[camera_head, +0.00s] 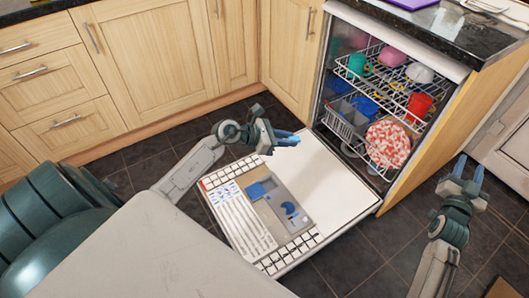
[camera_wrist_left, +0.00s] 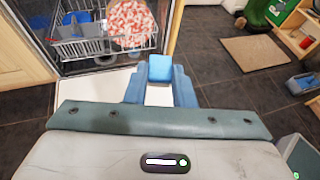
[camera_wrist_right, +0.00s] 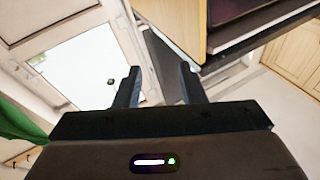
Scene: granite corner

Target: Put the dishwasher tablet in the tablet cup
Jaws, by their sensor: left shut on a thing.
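My left gripper (camera_head: 285,138) is shut on a light blue block, the dishwasher tablet (camera_wrist_left: 160,68), which sits between the blue fingertips in the left wrist view. In the head view this gripper is above the lowered dishwasher door (camera_head: 335,190), near its hinge side. A grey dispenser panel (camera_head: 276,188) is set in the door, with a blue square part (camera_head: 257,190) and a round blue part (camera_head: 290,209). I cannot tell for sure which of these is the tablet cup. My right gripper (camera_head: 466,177) is open and empty, to the right of the dishwasher.
The open dishwasher holds two racks (camera_head: 388,75) with cups, a red mug (camera_head: 419,104) and a red-and-white plate (camera_head: 388,144). A pale surface (camera_head: 180,250) fills the lower left. Dark tiled floor (camera_head: 370,250) is clear around the door.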

